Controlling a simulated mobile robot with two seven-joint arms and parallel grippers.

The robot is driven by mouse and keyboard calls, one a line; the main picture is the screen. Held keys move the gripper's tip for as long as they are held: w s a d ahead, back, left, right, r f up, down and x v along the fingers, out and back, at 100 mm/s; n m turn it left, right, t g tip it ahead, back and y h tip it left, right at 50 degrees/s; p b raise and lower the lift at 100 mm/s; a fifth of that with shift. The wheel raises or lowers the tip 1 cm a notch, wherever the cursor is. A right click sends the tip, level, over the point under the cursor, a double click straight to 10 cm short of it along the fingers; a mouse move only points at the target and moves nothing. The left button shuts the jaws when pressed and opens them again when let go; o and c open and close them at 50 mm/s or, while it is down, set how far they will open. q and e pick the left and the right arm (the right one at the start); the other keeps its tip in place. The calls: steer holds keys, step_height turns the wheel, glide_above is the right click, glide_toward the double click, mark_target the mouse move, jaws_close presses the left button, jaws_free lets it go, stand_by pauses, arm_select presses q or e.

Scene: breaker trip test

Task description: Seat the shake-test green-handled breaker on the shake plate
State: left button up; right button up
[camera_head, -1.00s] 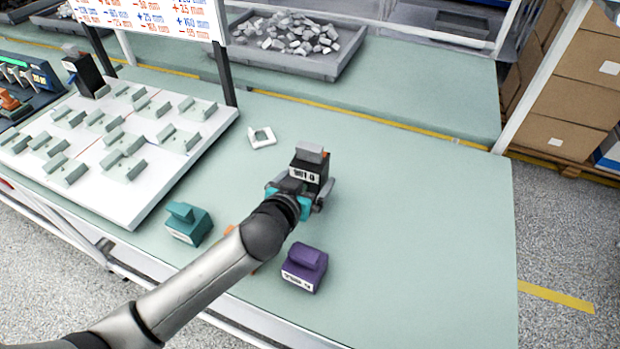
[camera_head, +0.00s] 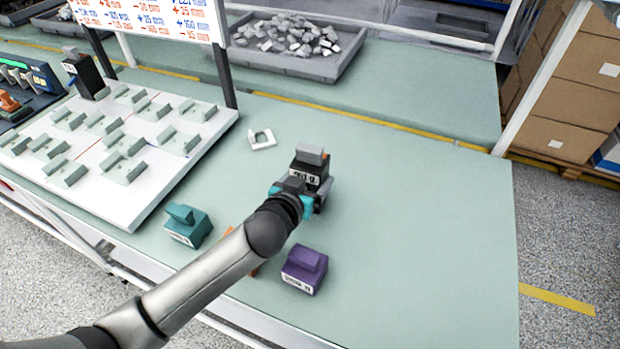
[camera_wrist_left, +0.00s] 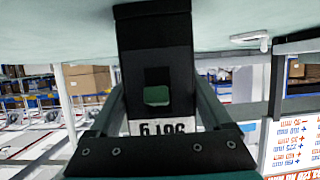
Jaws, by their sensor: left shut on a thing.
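My left gripper (camera_head: 306,200) is shut on a black breaker (camera_head: 311,165) with a grey block on top and a white label. In the left wrist view the breaker (camera_wrist_left: 155,55) fills the middle between the fingers, with a green piece (camera_wrist_left: 157,95), apparently its handle, in a square recess. In the head view the breaker is over the green bench, right of the white board; I cannot tell if it touches the bench. The white board (camera_head: 150,203), with several pairs of pale blocks, may be the shake plate; I cannot tell for sure. My right gripper is not in view.
A teal block (camera_head: 188,224) and a purple block (camera_head: 304,270) stand near the bench front. A small white bracket (camera_head: 262,139) lies behind the gripper. Another black breaker (camera_head: 86,75) stands at the board's back left. The bench's right side is clear.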

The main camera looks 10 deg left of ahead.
arm_select(q)
jaws_close()
steer(key=shift+w+r, duration=0.1)
steer(key=shift+r, duration=0.1)
